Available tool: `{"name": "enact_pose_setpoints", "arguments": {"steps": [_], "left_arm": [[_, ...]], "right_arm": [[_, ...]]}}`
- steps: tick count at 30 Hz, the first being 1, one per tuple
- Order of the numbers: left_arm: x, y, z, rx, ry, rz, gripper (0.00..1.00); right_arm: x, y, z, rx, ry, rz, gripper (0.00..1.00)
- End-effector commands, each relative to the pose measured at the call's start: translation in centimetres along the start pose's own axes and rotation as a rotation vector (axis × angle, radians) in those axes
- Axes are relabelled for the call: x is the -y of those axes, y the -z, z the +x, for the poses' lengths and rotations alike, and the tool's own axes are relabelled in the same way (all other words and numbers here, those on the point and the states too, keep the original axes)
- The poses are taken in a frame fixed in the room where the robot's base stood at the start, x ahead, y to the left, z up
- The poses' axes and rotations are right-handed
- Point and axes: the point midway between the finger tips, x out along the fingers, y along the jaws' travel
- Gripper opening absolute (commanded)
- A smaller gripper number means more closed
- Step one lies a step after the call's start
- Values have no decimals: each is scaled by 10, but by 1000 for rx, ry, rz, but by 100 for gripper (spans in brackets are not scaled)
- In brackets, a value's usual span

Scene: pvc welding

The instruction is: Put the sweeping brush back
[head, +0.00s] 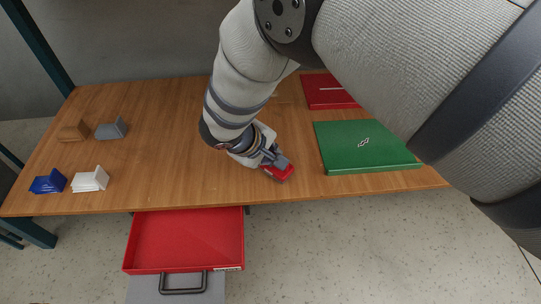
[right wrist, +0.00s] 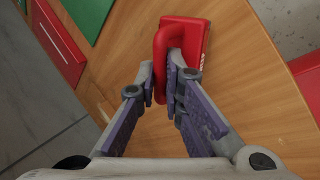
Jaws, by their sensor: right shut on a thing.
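The sweeping brush (right wrist: 196,38) looks like a red block with a loop handle. In the right wrist view my right gripper (right wrist: 161,80) has its fingers on either side of the handle, shut on it. In the head view the brush (head: 279,173) shows only in part, under the tips of my right gripper (head: 270,161), low over or on the wooden table (head: 170,150) near its front edge; I cannot tell whether it touches the table. My left gripper is not in view.
A red open drawer or tray (head: 185,238) lies below the table's front edge. A green case (head: 365,160) and a red case (head: 330,102) lie to the right. Blue (head: 48,182), white (head: 90,180), grey (head: 111,129) and brown (head: 73,131) blocks stand at the left. The table's middle-left is clear.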

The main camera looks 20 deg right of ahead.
Motion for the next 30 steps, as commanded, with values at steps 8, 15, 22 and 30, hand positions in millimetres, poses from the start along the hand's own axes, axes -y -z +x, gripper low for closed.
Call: {"name": "enact_pose_setpoints", "arguments": {"steps": [8, 15, 22, 30], "left_arm": [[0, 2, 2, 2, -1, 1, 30], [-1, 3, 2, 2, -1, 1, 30], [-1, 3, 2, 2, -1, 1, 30], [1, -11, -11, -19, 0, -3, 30]], "right_arm": [[4, 0, 6, -1, -1, 2, 0], [6, 0, 9, -1, -1, 2, 29], [6, 0, 8, 0, -1, 2, 29], [0, 1, -45, -7, -4, 3, 29]]}}
